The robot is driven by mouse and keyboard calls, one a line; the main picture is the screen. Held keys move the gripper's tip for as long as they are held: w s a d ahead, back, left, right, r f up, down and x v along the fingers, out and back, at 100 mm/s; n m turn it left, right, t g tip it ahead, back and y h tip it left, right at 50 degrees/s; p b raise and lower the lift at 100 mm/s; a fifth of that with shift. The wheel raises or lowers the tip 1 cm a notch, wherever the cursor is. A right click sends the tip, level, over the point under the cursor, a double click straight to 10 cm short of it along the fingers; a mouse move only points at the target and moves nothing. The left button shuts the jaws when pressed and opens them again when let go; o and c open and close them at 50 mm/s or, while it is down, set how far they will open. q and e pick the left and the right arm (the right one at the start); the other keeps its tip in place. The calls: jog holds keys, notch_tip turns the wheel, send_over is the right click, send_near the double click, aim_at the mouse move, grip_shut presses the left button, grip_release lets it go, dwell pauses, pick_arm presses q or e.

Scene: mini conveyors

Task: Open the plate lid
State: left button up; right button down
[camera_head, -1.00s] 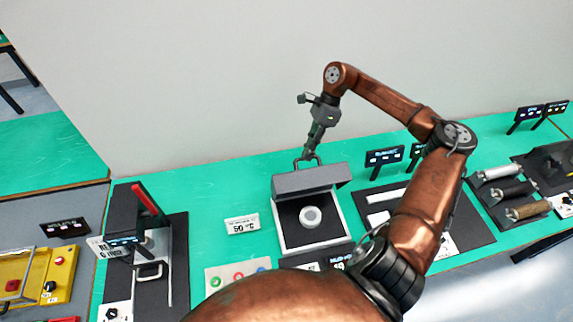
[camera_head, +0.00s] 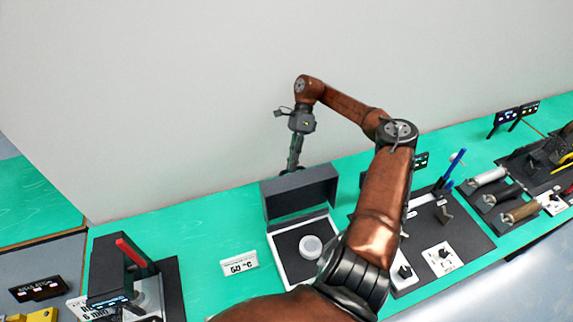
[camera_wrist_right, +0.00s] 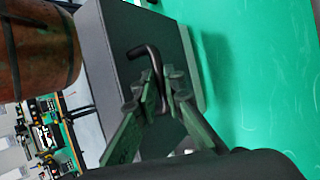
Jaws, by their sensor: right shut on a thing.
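The plate lid (camera_head: 301,194) is a dark grey panel, tilted up at the back of a shallow white-rimmed box (camera_head: 281,247). A round pale disc (camera_head: 310,246) lies on the dark floor inside the box. My right gripper (camera_head: 292,168) is behind the lid's upper edge, and the lid partly hides its tips. In the right wrist view the gripper (camera_wrist_right: 158,105) is shut on a black bent handle (camera_wrist_right: 148,56) on the lid's grey face (camera_wrist_right: 120,65). My left gripper is in no view.
A device with a red lever (camera_head: 132,252) stands to the left. Dark panels with fixtures (camera_head: 440,240) and cylinders (camera_head: 490,178) are to the right.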

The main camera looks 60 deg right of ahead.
jog(key=shift+s+f, duration=0.25)
jog(key=shift+f, duration=0.35)
jog(key=c, duration=2.4)
grip_release()
jog(key=o, duration=0.4)
jog(key=shift+w+d+r, duration=0.1)
jog(key=shift+w+d, duration=0.05)
jog(key=shift+r, duration=0.1)
jog(key=shift+r, duration=0.1)
jog(key=shift+v, duration=3.7)
